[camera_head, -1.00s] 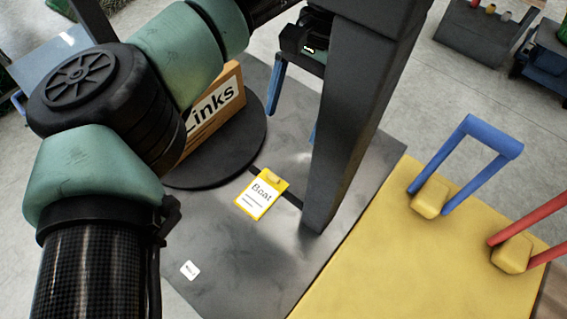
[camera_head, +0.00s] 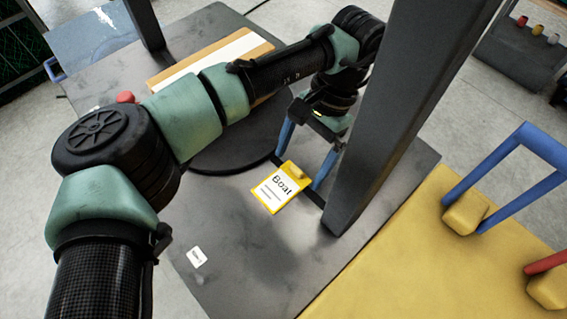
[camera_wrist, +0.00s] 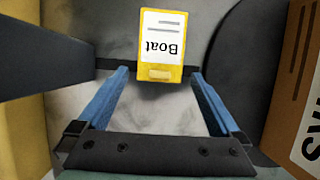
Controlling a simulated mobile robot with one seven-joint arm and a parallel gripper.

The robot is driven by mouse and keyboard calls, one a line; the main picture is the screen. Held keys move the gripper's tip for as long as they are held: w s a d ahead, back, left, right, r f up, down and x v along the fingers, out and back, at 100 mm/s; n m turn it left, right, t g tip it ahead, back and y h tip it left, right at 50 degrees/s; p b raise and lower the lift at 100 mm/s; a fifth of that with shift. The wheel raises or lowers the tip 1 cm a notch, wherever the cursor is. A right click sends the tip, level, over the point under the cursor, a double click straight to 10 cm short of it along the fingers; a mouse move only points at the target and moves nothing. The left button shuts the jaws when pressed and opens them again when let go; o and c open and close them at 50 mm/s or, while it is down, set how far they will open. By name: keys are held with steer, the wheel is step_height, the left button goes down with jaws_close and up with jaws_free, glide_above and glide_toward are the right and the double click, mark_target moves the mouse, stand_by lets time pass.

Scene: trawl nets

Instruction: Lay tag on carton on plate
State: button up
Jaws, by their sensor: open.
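The tag (camera_head: 279,187) is a yellow card with a white face reading "Boat". It lies flat on the grey table and also shows in the wrist view (camera_wrist: 161,35). My gripper (camera_head: 299,168) is open and empty, its blue fingers by the tag's clip end. In the wrist view my gripper (camera_wrist: 159,72) has its fingertips to either side of that end; I cannot tell the height above it. The carton (camera_head: 190,66) stands on the round black plate (camera_head: 229,160), partly hidden by my arm. Its lettered side shows at the right of the wrist view (camera_wrist: 297,85).
A dark upright post (camera_head: 385,130) stands close right of my gripper. A yellow surface (camera_head: 420,265) with blue and red handled things lies at the right. A small white label (camera_head: 196,257) lies on the grey table (camera_head: 255,255), whose front part is otherwise clear.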

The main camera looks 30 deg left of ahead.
steer(key=shift+s+f, duration=0.15)
steer(key=shift+f, duration=0.15)
steer(key=c, duration=1.4)
